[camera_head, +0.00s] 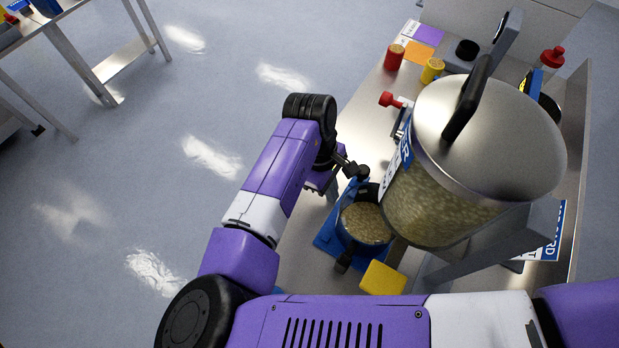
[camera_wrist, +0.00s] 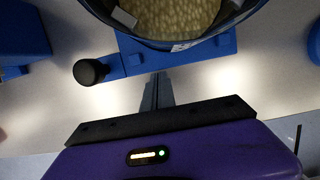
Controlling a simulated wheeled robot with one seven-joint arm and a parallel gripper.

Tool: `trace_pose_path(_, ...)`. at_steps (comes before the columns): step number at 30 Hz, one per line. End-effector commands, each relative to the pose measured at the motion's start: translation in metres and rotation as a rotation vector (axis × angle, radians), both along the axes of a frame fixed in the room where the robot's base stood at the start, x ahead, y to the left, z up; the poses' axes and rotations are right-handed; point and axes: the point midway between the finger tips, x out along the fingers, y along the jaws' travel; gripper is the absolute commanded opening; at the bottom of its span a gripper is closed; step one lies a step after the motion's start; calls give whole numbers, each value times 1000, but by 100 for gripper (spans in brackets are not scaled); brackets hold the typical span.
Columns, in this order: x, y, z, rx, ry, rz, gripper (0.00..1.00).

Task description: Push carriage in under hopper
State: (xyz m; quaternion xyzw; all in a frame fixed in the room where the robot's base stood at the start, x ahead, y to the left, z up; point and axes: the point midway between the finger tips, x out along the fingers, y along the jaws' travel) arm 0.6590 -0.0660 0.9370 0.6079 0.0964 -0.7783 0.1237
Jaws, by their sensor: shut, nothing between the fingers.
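The carriage is a blue base (camera_head: 326,238) bearing a round vessel (camera_head: 367,222) full of pale grain. It stands on the metal bench below and left of the hopper (camera_head: 440,205) in the head view, partly overlapped by it. The hopper is a clear drum of grain with a steel lid. In the wrist view the carriage's blue front edge (camera_wrist: 190,58) lies just ahead of my gripper (camera_wrist: 157,80), with a black knob (camera_wrist: 90,71) to the left. My gripper is shut and empty, its tips near that edge; I cannot tell whether they touch. The head view hides the tips.
A yellow block (camera_head: 382,279) lies near the carriage. Red (camera_head: 394,57) and yellow (camera_head: 432,70) containers stand on the far bench, beside orange and purple cards. A red-knobbed lever (camera_head: 389,99) projects beside the hopper. Open floor lies left of the bench.

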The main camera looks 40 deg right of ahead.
Motion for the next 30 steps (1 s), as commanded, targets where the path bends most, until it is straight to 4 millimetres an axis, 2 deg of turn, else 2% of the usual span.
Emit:
trace_pose_path(1,-12,-5,0,-7,3,-3,0)
trace_pose_path(6,-41,-14,0,-5,4,-1,0)
trace_pose_path(12,-60,-20,0,-2,2,-1,0)
trace_pose_path(30,-72,-23,-1,-2,13,-8,0)
